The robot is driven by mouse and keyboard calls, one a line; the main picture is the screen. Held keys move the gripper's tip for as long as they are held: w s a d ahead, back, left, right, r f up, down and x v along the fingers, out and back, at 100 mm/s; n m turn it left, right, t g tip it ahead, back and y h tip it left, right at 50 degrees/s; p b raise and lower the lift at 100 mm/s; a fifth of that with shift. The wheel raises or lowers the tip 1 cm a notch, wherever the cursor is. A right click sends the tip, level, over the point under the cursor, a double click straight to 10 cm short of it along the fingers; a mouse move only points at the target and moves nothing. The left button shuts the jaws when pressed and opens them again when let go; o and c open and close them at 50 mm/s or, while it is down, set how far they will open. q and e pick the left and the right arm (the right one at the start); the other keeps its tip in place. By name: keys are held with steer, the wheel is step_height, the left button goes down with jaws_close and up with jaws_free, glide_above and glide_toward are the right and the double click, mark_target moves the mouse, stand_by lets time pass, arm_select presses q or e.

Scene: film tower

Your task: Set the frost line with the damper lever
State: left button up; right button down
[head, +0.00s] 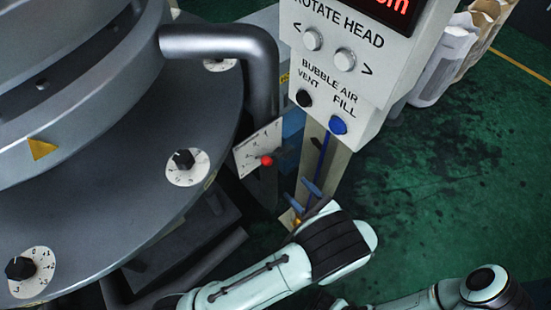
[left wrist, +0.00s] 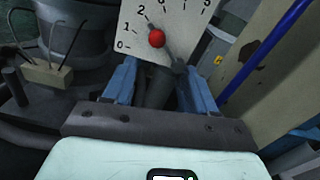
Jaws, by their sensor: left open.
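The damper lever's red knob (head: 267,160) stands in front of a white scale plate (head: 251,146) beside the round grey machine. In the left wrist view the red knob (left wrist: 156,39) is near the marks 1 and 2 of the numbered scale plate (left wrist: 184,20). A dark rod runs from it down to the right. My left gripper (head: 302,196) is open, with blue fingers below and right of the knob in the head view. In the left wrist view the knob shows beyond the open fingers (left wrist: 160,88), and nothing is seen held. My right gripper is not in view.
A pale control box (head: 340,72) with knobs and vent and fill buttons stands on a post right of the plate, close to my left gripper. A thick grey pipe (head: 225,42) bends down behind the plate. Round dials (head: 187,167) sit on the machine's rim. Green floor (head: 450,170) is open at right.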

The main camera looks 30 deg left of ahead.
mark_target(270, 165)
arm_select(q)
steer(key=x, duration=1.3)
steer(key=shift+s+f+b, duration=0.1)
steer(key=shift+s+b, duration=0.15)
steer(key=shift+b, duration=0.15)
jaws_close()
